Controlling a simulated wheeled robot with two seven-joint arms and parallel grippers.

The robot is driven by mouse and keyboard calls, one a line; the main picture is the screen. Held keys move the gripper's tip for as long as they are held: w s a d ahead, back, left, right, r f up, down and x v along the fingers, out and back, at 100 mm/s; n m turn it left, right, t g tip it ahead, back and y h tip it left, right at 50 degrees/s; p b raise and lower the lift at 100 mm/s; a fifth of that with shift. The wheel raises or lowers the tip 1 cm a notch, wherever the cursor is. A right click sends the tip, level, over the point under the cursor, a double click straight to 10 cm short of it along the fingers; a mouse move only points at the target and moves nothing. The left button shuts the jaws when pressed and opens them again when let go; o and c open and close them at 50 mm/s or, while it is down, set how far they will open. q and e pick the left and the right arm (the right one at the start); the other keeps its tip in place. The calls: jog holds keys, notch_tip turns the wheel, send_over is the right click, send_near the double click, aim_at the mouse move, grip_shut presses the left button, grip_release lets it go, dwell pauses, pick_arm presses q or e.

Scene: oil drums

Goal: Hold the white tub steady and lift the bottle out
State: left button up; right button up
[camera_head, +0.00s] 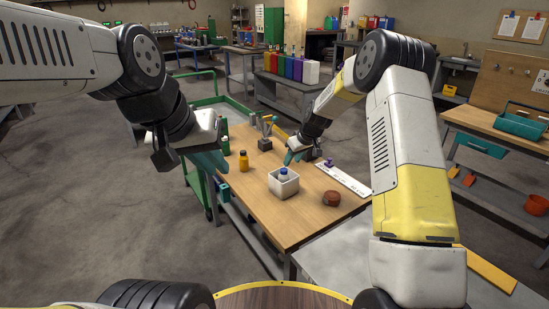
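The white tub (284,190) stands upright on the wooden tabletop. A bottle (283,175) with a blue cap stands inside it; only its top shows above the rim. My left gripper (209,160), with teal fingers, hangs at the left edge of the table, to the left of the tub and apart from it. My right gripper (293,156), also teal-fingered, is just behind and above the tub in the picture, and it does not appear to touch the bottle. The finger gap of each gripper is too unclear to judge.
On the wooden table (262,212) are an orange bottle (244,161), a brown round object (331,198), a white ruler-like strip (343,180) and a small grey stand (265,144) holding tools. A green cart (206,191) adjoins the table's left side. Bare tabletop lies in front of the tub.

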pick_arm(q)
jog(key=w+d+f+n+g+h, duration=0.1)
jog(key=w+d+f+n+h, duration=0.2)
jog(key=w, duration=0.5)
jog(key=w+d+f+n+h, duration=0.1)
jog(key=w+d+f+n, duration=0.2)
jog(key=w, duration=0.5)
jog(key=w+d+f+n+g+h, duration=0.1)
jog(key=w+d+f+n+h, duration=0.1)
jog(key=w+n, duration=0.5)
jog(key=n+t+h, duration=0.2)
jog(key=n+t, duration=0.3)
jog(key=n, duration=0.8)
send_near(277, 170)
jog(key=x, duration=1)
jog(key=shift+w+a, duration=0.1)
jog(key=shift+w, duration=0.05)
grip_shut()
